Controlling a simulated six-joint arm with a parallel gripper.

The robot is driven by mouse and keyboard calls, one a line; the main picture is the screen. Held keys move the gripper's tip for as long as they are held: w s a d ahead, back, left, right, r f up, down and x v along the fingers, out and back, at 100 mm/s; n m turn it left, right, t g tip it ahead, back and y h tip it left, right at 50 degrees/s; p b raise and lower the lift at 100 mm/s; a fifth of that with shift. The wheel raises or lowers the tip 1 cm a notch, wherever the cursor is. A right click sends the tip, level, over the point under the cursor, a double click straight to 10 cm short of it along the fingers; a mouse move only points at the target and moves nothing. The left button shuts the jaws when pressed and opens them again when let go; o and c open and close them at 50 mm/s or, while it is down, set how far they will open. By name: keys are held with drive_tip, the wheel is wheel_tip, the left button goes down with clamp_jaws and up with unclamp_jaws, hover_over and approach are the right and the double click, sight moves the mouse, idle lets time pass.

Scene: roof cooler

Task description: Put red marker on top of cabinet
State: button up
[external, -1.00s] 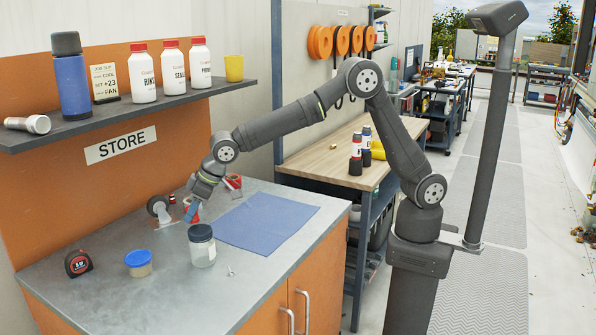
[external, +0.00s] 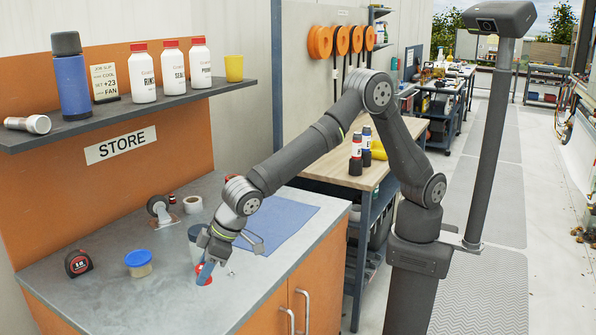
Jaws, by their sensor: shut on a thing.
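My gripper (external: 207,270) is low over the front part of the grey cabinet top, pointing down, in the external view. It is shut on a small red thing, likely the red marker (external: 200,270), mostly hidden by the blue-tipped fingers. I cannot tell whether it touches the surface. The cabinet (external: 265,314) is orange with metal door handles and a grey top. The jar (external: 195,232) with a dark lid stands just behind my gripper, partly hidden by it.
A tape measure (external: 78,262) and a blue-lidded tub (external: 139,263) stand to the left. A caster (external: 158,208) and a tape roll (external: 193,204) are behind. A blue mat (external: 285,222) lies right. A shelf (external: 120,115) with bottles overhangs the back.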

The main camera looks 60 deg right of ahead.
hover_over(197, 321)
drive_tip(key=s+d, duration=0.1)
drive_tip(key=d, duration=0.1)
drive_tip(key=f, duration=0.3)
drive_tip(key=shift+s+a, duration=0.15)
drive_tip(key=shift+a, duration=0.1)
drive_tip(key=shift+f, duration=2.1)
drive_tip(key=shift+f, duration=0.2)
drive_tip(key=o, duration=1)
drive_tip(key=shift+c, duration=0.2)
drive_tip(key=shift+r, duration=0.15)
drive_tip(key=shift+r, duration=0.2)
drive_tip(key=v, duration=1.1)
drive_tip(key=shift+s+d+r, duration=0.15)
drive_tip(key=shift+s+r, duration=0.05)
drive_tip(key=shift+r, duration=0.05)
